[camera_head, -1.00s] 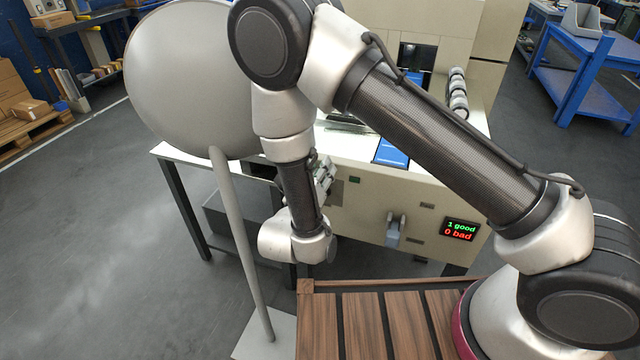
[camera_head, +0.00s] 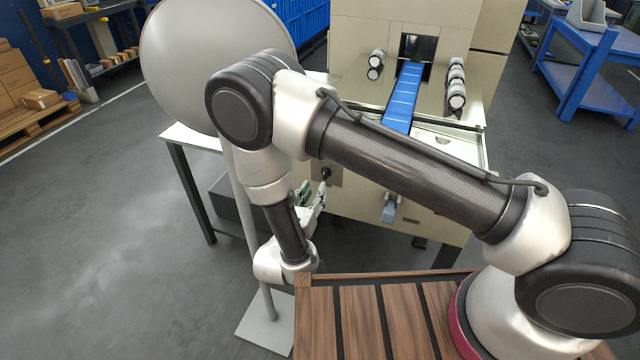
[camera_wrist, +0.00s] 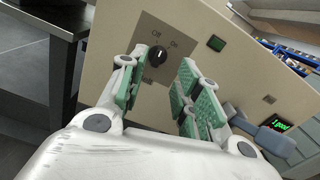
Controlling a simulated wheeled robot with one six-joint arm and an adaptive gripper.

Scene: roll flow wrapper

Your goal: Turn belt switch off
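The belt switch is a round black knob (camera_wrist: 157,57) on a grey plate (camera_wrist: 140,40) marked Off and On, on the beige machine front. Its white mark points up in the wrist view, but I cannot tell surely which label it meets. The knob also shows in the head view (camera_head: 325,173). My gripper (camera_wrist: 158,92) is open, with green-padded fingers either side of the knob's line and nothing between them. In the head view my gripper (camera_head: 312,198) is just below and in front of the knob, apparently apart from it.
A dark green indicator (camera_wrist: 216,43) sits right of the switch plate. A grey-blue lever (camera_head: 389,211) and a lit counter (camera_wrist: 281,123) are further right. A blue belt (camera_head: 403,95) runs on top of the machine. A grey disc on a pole (camera_head: 215,65) stands left.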

